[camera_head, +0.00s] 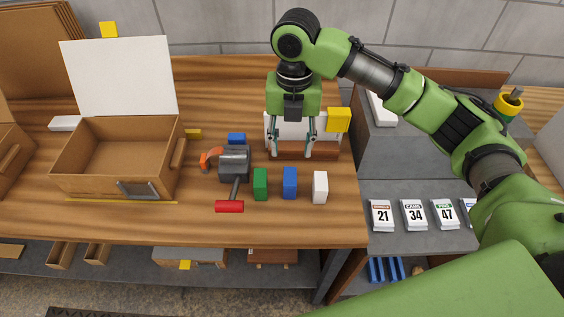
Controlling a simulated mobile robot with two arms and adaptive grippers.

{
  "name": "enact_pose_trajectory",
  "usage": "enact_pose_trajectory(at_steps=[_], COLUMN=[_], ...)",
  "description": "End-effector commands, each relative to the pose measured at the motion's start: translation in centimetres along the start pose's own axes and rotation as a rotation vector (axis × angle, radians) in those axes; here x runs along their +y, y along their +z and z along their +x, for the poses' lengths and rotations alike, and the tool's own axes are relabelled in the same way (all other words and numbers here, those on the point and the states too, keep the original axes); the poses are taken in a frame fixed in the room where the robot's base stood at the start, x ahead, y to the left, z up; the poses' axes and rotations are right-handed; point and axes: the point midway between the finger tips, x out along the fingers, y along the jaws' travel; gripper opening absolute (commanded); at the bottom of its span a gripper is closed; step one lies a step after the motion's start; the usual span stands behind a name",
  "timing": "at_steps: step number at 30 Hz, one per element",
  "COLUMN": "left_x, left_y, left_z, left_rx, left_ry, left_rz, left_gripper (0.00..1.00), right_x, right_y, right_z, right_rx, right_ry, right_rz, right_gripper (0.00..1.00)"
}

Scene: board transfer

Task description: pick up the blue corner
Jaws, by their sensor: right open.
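My right gripper (291,152) points down above the right part of the wooden table. Its two fingers are apart, with nothing seen between the tips. An upright blue block (290,183) stands in front of it, between a green block (260,184) and a white block (320,187). A smaller blue piece (237,139) lies farther back, left of the gripper and partly behind a dark grey tool. I cannot tell which blue piece is the corner. My left gripper is not in view.
The dark grey tool (234,164) has a red handle end and an orange part beside it. An open wooden box (117,158) with a white lid stands left. A yellow piece (338,119) sits behind the gripper. Numbered cards (414,215) stand on the grey shelf at right.

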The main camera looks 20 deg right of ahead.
Motion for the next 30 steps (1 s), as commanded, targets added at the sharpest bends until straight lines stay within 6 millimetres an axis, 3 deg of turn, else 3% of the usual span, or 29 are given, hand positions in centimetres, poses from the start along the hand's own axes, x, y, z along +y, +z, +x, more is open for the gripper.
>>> enact_pose_trajectory(at_steps=[2, 5, 12, 14, 17, 24, 30], left_x=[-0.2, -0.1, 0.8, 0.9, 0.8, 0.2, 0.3], left_y=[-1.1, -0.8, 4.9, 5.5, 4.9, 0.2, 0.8], left_z=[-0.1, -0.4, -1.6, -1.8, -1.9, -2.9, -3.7], left_rx=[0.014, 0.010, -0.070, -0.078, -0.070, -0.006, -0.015], left_ry=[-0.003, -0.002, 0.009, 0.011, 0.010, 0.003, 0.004], left_rz=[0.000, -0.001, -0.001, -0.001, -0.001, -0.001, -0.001], left_gripper=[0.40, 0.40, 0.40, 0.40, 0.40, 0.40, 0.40], right_x=[-0.2, -0.3, -0.2, -0.2, -0.2, 0.1, 0.3], right_y=[0.1, 0.0, 0.0, 0.1, 0.1, 0.0, 0.1], right_z=[0.1, 1.5, 6.1, 7.0, 8.0, 10.0, 12.9], right_rx=[0.003, 0.006, 0.005, 0.004, 0.002, 0.004, 0.002], right_ry=[-0.006, -0.008, -0.006, -0.005, -0.005, -0.006, -0.005], right_rz=[-0.009, -0.010, -0.009, -0.008, -0.008, -0.009, -0.008], right_gripper=[0.42, 0.42, 0.42, 0.42, 0.42, 0.42, 0.42])
